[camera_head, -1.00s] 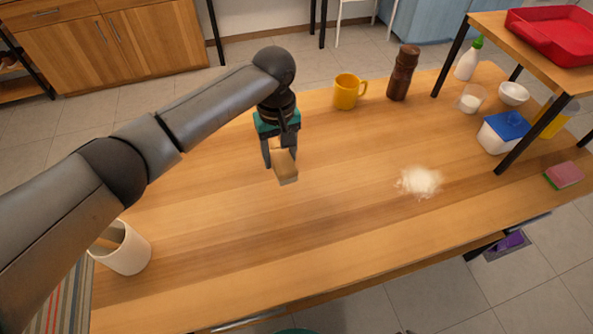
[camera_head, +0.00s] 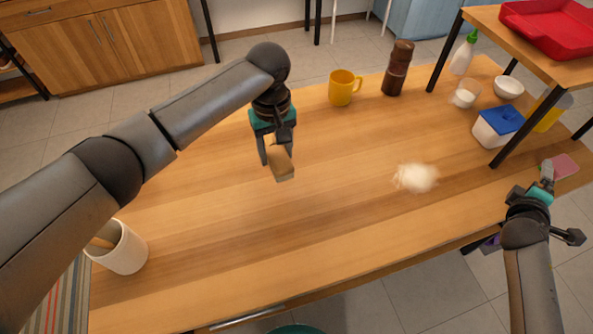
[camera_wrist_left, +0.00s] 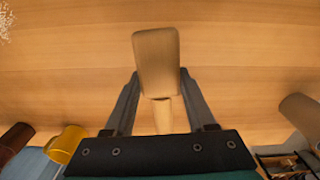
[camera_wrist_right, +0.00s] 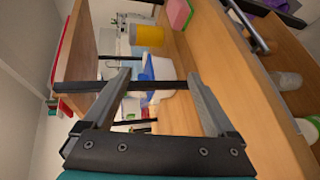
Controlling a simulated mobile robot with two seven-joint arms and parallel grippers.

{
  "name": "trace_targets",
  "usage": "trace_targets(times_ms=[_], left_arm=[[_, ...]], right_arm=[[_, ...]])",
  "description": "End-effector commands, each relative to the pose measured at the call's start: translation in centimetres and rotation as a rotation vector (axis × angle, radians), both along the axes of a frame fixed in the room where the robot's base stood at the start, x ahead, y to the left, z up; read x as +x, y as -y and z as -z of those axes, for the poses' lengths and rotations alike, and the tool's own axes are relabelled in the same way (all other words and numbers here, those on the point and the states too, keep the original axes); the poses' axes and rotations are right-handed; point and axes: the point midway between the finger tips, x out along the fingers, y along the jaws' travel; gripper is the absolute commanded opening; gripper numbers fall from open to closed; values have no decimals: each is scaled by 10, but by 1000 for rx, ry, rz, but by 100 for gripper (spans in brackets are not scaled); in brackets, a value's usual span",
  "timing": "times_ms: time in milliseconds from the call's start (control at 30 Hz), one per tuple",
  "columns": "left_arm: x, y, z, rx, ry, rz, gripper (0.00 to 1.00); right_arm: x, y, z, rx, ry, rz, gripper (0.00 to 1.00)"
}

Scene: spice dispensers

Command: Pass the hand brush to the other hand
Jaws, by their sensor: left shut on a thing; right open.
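The hand brush (camera_head: 281,164) is a light wooden piece held above the table in the head view. My left gripper (camera_head: 277,160) is shut on it. In the left wrist view the brush (camera_wrist_left: 156,62) has a wide block outward and a narrower handle between the fingers (camera_wrist_left: 160,100). Its bristles cannot be made out. My right gripper (camera_head: 546,172) is at the right edge of the table, far from the brush. In the right wrist view its fingers (camera_wrist_right: 155,90) are spread apart with nothing between them.
White powder (camera_head: 416,178) lies on the table (camera_head: 230,240). A yellow mug (camera_head: 343,88) and a brown mill (camera_head: 397,68) stand at the back. A blue-lidded container (camera_head: 498,127) sits by the shelf leg, near a pink sponge (camera_head: 565,166). A white pot (camera_head: 124,250) stands front left.

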Motion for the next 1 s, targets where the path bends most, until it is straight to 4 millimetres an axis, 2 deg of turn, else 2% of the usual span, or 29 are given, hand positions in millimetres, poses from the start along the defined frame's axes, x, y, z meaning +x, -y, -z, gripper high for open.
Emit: trace_targets(times_ms=[33,167,233,333,467,600,700,800,900,1000], left_arm=[[0,0,0,0,0,0,0],[0,0,0,0,0,0,0],[0,0,0,0,0,0,0],[0,0,0,-1,0,0,0],[0,0,0,0,0,0,0],[0,0,0,0,0,0,0],[0,0,0,-1,0,0,0],[0,0,0,-1,0,0,0],[0,0,0,-1,0,0,0],[0,0,0,-1,0,0,0]], right_arm=[[12,-25,-1,65,37,-5,91],[35,-89,-1,248,107,-8,91],[45,-129,-2,360,139,-11,91],[54,-188,-6,526,168,-18,91],[57,-265,-16,741,176,-30,91],[48,-347,-33,966,147,-47,91],[33,-401,-48,1111,105,-63,91],[15,-445,-63,1230,54,-77,91],[-2,-477,-75,1318,2,-89,91],[-16,-498,-84,1373,-38,-98,91]])
